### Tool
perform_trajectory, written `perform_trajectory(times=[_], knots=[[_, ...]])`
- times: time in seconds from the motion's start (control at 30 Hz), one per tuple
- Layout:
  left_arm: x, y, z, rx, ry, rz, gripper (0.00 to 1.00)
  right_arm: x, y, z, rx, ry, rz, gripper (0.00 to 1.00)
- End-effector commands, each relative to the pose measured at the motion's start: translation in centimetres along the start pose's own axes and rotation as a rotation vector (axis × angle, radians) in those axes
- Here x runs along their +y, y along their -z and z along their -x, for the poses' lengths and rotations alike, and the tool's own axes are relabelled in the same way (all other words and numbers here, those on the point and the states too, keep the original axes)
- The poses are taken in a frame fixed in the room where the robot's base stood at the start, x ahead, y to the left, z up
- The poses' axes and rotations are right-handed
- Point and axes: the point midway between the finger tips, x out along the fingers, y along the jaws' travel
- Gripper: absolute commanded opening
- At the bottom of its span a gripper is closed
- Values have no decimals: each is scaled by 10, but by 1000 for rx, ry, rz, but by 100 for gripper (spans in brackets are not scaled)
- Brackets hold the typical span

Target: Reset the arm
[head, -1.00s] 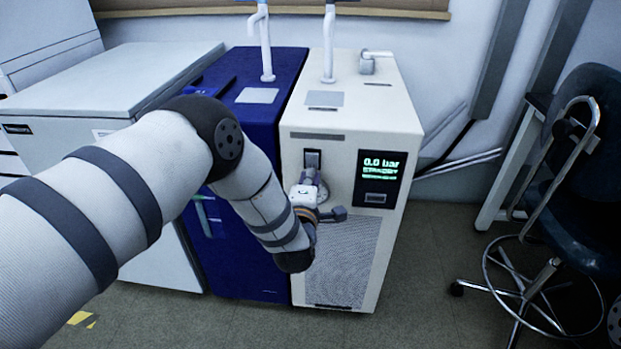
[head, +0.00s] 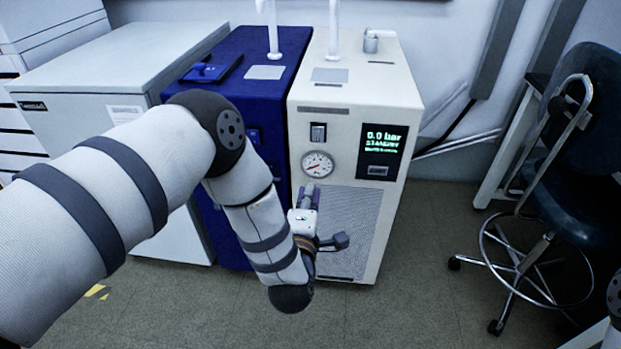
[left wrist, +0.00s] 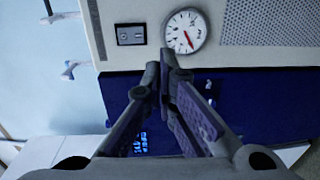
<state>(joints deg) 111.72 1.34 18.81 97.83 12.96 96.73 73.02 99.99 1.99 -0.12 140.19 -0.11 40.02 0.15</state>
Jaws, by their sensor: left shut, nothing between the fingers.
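My left gripper (head: 309,196) is in front of the white machine (head: 355,105), just below its round pressure gauge (head: 317,164) in the head view. Its fingers are shut and hold nothing. In the left wrist view the fingertips (left wrist: 167,65) meet near the gauge (left wrist: 186,31), beside the rocker switch (left wrist: 130,34). In the head view the switch (head: 318,132) sits above the gauge. The machine's display (head: 383,151) reads 0.0 bar, STANDBY, with a smaller line beneath that is hard to read. My right gripper is not in view.
A dark blue machine (head: 240,80) stands directly left of the white one. A grey-white cabinet (head: 120,65) is farther left. A wheeled dark chair (head: 565,190) stands at the right. The floor (head: 425,270) between the machine and chair is clear.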

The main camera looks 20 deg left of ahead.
Motion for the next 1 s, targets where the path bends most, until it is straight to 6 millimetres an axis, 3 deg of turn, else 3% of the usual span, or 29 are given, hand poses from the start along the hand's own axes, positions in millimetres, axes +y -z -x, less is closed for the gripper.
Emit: perform_trajectory(times=[0.47, 0.57, 0.67, 0.77, 0.8, 0.87, 0.9, 1.0], knots=[[-1, 0, 3, 0, 1, 0, 0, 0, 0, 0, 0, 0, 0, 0], [-14, 0, 12, -29, 64, -68, 0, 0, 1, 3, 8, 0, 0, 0], [-62, 6, 54, -152, 284, -318, 0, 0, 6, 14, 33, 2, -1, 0], [-118, 28, 131, -369, 566, -648, 0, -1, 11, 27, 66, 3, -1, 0], [-134, 39, 165, -469, 666, -765, 0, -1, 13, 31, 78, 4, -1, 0], [-151, 59, 219, -629, 805, -922, 0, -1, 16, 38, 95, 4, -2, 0], [-158, 73, 255, -741, 889, -1012, 0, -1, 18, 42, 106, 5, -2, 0], [-160, 106, 339, -1018, 1060, -1176, 0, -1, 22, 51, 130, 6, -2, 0]])
